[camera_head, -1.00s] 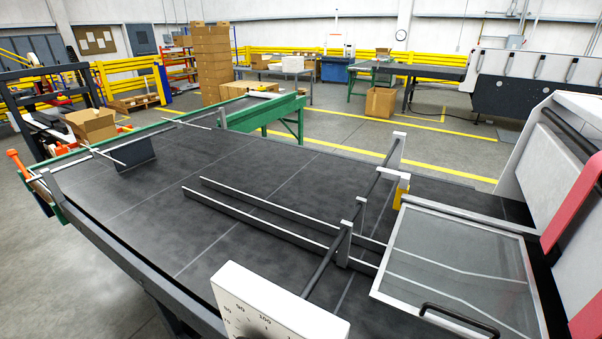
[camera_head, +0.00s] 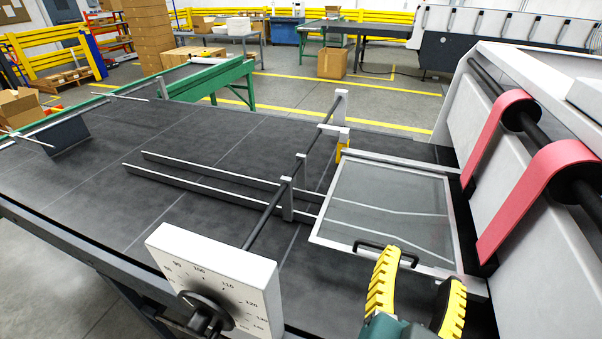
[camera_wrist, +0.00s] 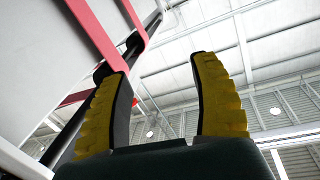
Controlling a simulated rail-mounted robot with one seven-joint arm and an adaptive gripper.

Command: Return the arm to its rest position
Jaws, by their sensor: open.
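My gripper (camera_head: 418,292) shows at the bottom right of the head view, with two yellow ribbed fingers on a dark green body. The fingers are spread apart with nothing between them. They point up and stand in front of the lower edge of the clear guard panel (camera_head: 390,215) and its black handle. In the wrist view my gripper (camera_wrist: 165,100) is also open and empty, pointing up toward the ceiling. The rest of my arm is out of the picture.
The dark machine bed (camera_head: 90,200) fills the middle. A white dial box (camera_head: 225,275) stands at its near edge, left of my gripper. Red belts (camera_head: 490,140) on black rollers rise at the right. A green-framed conveyor (camera_head: 215,78) and boxes stand behind.

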